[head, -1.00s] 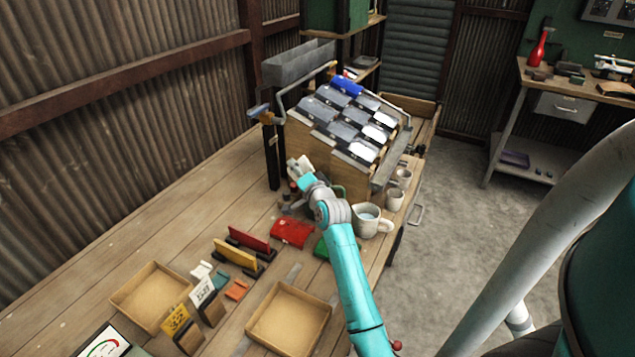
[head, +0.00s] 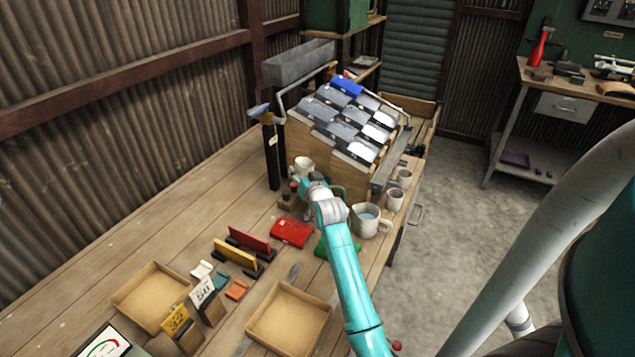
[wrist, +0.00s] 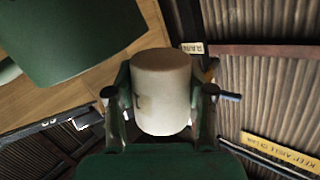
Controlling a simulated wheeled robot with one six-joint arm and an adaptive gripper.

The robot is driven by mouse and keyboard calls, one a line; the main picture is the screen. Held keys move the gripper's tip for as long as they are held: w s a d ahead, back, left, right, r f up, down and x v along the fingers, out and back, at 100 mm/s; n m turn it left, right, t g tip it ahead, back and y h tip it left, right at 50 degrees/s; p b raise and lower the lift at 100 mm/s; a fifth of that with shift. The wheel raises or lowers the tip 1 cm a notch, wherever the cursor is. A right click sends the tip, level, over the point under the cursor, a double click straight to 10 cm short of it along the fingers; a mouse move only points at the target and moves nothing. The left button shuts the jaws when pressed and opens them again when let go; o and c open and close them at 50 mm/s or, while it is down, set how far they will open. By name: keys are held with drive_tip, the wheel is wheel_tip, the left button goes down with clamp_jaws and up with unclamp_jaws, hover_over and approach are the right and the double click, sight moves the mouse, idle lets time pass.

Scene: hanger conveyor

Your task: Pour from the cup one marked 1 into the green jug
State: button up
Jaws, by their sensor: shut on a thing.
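A cream cup (wrist: 162,92) sits between the two fingers of my gripper (wrist: 162,105) in the wrist view, and the gripper is shut on it. A dark mark shows at the cup's edge but cannot be read. In the head view the cup (head: 304,166) is held in front of the sloped rack, beyond the end of my arm. A large green rounded vessel (wrist: 75,35), seemingly the green jug, fills the upper left of the wrist view, apart from the cup. In the head view only a bit of green shows behind my arm, so the jug is mostly hidden there.
A white jug (head: 369,221) with bluish contents stands right of my arm. Two small cups (head: 395,199) (head: 404,178) stand behind it near the bench edge. The sloped rack (head: 345,120) rises behind. A red item (head: 291,231) lies in front.

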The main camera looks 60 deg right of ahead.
drive_tip(key=shift+s+d+f+n, duration=0.1)
drive_tip(key=shift+d+n, duration=0.05)
drive_tip(key=shift+n, duration=0.45)
drive_tip(key=shift+s+d+f+n+g+h, duration=0.2)
drive_tip(key=shift+d+f+n+g+h, duration=0.15)
drive_tip(key=shift+n, duration=0.55)
drive_tip(key=shift+a, duration=0.1)
drive_tip(key=shift+r, duration=1.5)
drive_tip(key=shift+s, duration=0.1)
